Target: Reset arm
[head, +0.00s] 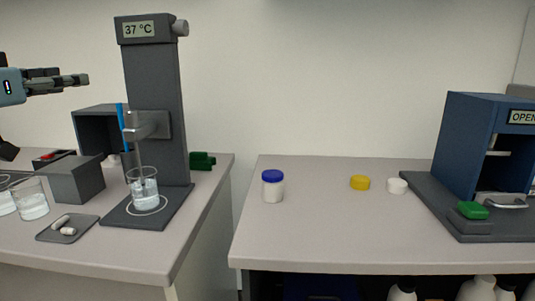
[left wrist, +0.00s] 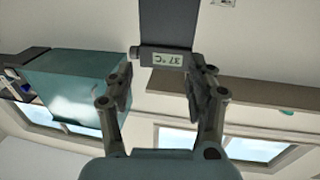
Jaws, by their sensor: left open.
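My left gripper (head: 72,80) is at the upper left of the head view, raised above the left bench and left of the grey stand (head: 152,85) that reads 37 °C. In the left wrist view its two fingers (left wrist: 160,92) are spread apart with nothing between them. The stand's display (left wrist: 168,60) shows upside down beyond the fingertips. My right gripper is in neither view.
A blue-lidded jar (head: 273,187), a yellow cap (head: 360,182) and a white cap (head: 397,186) sit on the right bench. A blue machine (head: 480,150) reads OPEN. A gap separates the benches.

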